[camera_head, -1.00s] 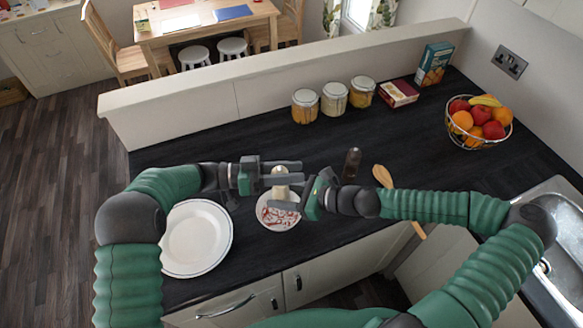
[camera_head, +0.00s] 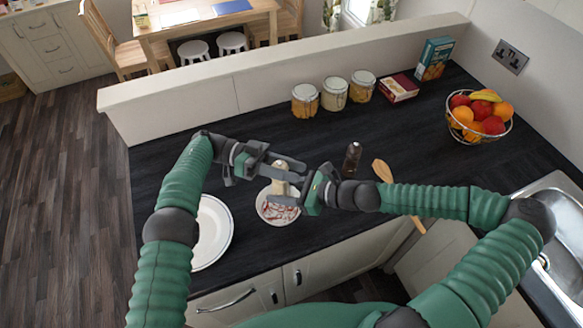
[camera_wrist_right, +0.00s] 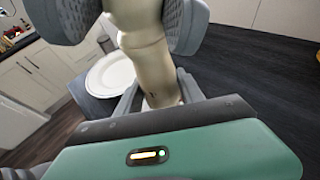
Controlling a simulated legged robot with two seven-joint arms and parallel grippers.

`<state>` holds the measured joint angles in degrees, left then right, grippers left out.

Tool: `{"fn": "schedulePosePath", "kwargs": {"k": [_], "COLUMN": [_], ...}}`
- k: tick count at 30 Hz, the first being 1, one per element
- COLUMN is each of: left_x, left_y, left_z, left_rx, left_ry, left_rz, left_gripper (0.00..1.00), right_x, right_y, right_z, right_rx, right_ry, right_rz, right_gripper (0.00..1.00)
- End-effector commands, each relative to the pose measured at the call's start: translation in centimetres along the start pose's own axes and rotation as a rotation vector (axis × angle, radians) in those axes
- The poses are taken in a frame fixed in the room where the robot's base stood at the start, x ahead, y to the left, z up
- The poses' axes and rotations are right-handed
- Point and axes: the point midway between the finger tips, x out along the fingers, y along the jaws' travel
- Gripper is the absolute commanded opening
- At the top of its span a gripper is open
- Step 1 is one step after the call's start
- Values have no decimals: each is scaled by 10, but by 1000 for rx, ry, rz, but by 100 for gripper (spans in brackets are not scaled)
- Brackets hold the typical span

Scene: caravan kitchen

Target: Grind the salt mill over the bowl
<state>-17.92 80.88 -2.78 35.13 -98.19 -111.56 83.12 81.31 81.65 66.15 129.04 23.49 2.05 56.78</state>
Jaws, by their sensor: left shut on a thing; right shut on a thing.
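The pale salt mill (camera_head: 281,187) is upright over the bowl (camera_head: 278,214), a small white bowl with red marks inside. My left gripper (camera_head: 288,170) is shut on the upper part of the mill. My right gripper (camera_head: 290,195) is shut on the mill lower down. In the right wrist view the mill (camera_wrist_right: 148,62) stands between my right fingers, with the grey fingers of my left gripper (camera_wrist_right: 125,15) around its top. The grippers partly hide the mill and the bowl's far rim.
A white plate (camera_head: 211,232) lies left of the bowl. A dark mill (camera_head: 352,158) and a wooden spoon (camera_head: 383,170) are to the right. Several jars (camera_head: 334,95), boxes (camera_head: 398,89) and a fruit bowl (camera_head: 478,116) stand farther back.

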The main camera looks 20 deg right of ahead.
Motion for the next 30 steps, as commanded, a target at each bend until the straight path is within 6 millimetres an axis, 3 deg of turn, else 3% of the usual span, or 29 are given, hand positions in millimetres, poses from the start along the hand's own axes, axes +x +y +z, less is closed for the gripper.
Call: {"fn": "schedulePosePath", "kwargs": {"k": [6,7,12,22,30], "left_x": [1,1,1,1,1], "left_y": [0,0,0,1,21], "left_z": [-2,-2,-1,-6,-59], "left_rx": [5,5,3,3,5], "left_ry": [2,2,2,0,-1], "left_rz": [0,0,0,0,-1], "left_gripper": [0,40,60,60,60], "right_x": [0,0,0,0,0], "right_y": [1,1,0,0,0], "right_z": [0,0,0,0,0], "right_rx": [0,0,0,0,0], "right_ry": [0,0,0,-1,-1], "right_rz": [3,3,2,0,0], "right_gripper": [6,6,6,6,6]}}
